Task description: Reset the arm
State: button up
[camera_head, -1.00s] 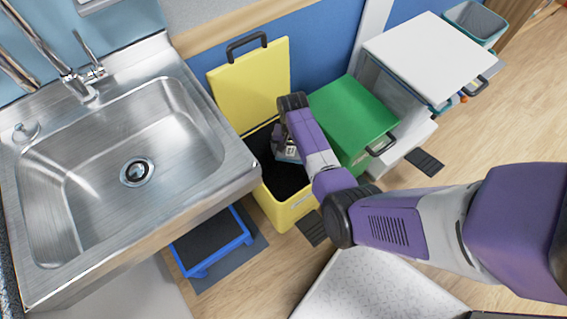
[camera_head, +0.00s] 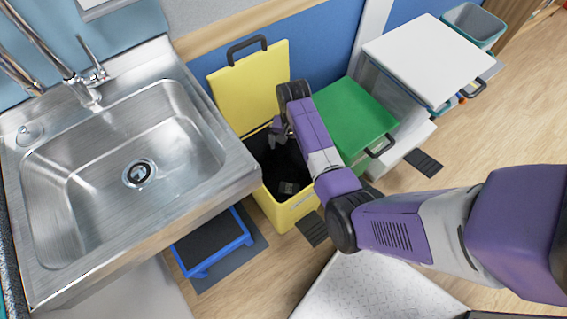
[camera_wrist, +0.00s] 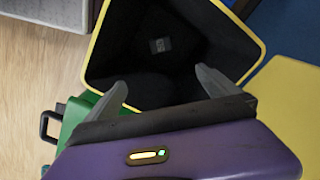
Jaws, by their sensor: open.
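My gripper (camera_head: 279,133) is over the open yellow bin (camera_head: 284,213), high in its mouth near the raised yellow lid (camera_head: 250,85). In the wrist view my gripper (camera_wrist: 160,80) has its two grey fingers spread, with nothing between them. The bin's black inside (camera_wrist: 185,55) lies beyond the fingers. A small grey item (camera_head: 288,188) rests low inside the bin; it also shows in the wrist view (camera_wrist: 160,45), too small to identify. My purple and grey arm reaches in from the right.
A closed green bin (camera_head: 352,115) stands right of the yellow one, then a white-lidded bin (camera_head: 425,60) and a teal basket (camera_head: 474,22). A steel sink (camera_head: 120,165) is at left, with a blue step stool (camera_head: 212,245) below it. Open floor lies at far right.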

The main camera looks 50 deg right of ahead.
notch_tip(320, 180, up, 2)
dwell(0.6)
